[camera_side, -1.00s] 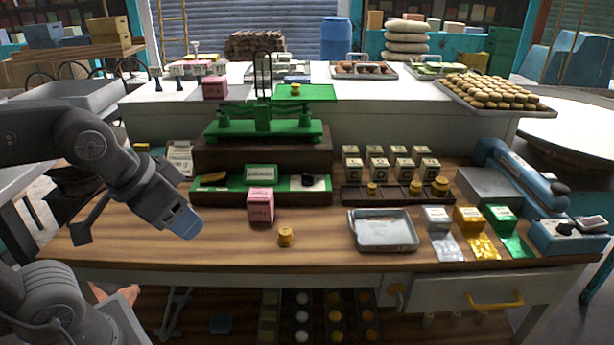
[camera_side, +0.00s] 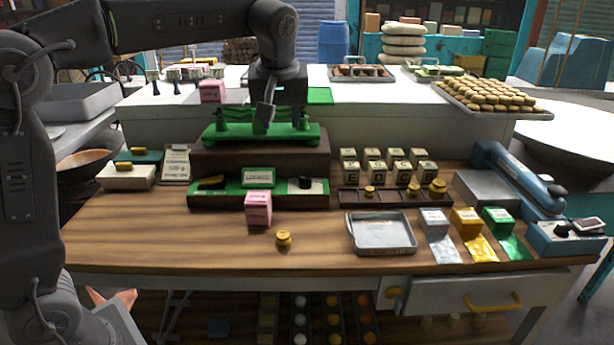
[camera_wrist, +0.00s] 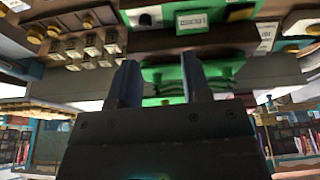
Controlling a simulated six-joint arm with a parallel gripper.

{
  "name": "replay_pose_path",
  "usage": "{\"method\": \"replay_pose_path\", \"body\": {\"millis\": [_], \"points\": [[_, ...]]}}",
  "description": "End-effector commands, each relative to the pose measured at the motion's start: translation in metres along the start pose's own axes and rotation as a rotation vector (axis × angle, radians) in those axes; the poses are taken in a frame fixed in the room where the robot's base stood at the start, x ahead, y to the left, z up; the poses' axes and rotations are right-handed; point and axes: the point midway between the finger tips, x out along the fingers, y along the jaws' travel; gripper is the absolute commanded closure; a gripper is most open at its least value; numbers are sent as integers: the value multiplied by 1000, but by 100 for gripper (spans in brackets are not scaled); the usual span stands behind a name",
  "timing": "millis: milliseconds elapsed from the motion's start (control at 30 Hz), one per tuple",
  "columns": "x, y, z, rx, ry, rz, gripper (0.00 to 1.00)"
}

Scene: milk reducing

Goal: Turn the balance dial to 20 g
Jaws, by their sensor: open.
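The green balance (camera_side: 225,133) stands on a brown wooden stand, and it also shows between my fingers in the wrist view (camera_wrist: 165,85). On the green panel below, a black knob (camera_side: 305,183) on a white plate sits at the right end and looks like the dial. It also shows near the top of the wrist view (camera_wrist: 146,19). Its setting is too small to read. My gripper (camera_side: 264,120) is in front of or over the balance, above the panel. In the wrist view my gripper (camera_wrist: 160,78) is open with nothing clearly held; it hides part of the balance.
A pink box (camera_side: 258,208) and a small brass weight (camera_side: 283,239) stand before the panel. A metal tray (camera_side: 381,232) lies right of them. Several cream boxes (camera_side: 397,160) stand behind a weight rack (camera_side: 392,198). A blue device (camera_side: 565,236) with a black knob is at far right.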

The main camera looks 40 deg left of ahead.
Motion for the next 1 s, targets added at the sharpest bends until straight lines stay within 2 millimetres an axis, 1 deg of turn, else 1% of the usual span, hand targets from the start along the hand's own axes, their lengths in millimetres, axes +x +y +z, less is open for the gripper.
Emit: {"method": "replay_pose_path", "body": {"millis": [33, 167, 200, 300, 400, 500, 667, 767, 867, 967, 1000], "points": [[11, 16, -13, -63, -2, -33, 56], [37, 45, -38, -244, 10, -107, 56], [46, 54, -45, -301, 18, -129, 56], [68, 70, -57, -435, 38, -179, 56], [89, 82, -64, -546, 60, -219, 56], [103, 89, -68, -624, 77, -243, 56], [113, 92, -70, -678, 91, -260, 56], [118, 90, -70, -683, 92, -261, 56], [129, 87, -70, -681, 91, -262, 56], [145, 82, -69, -679, 89, -263, 56], [154, 80, -70, -679, 89, -263, 56]]}}
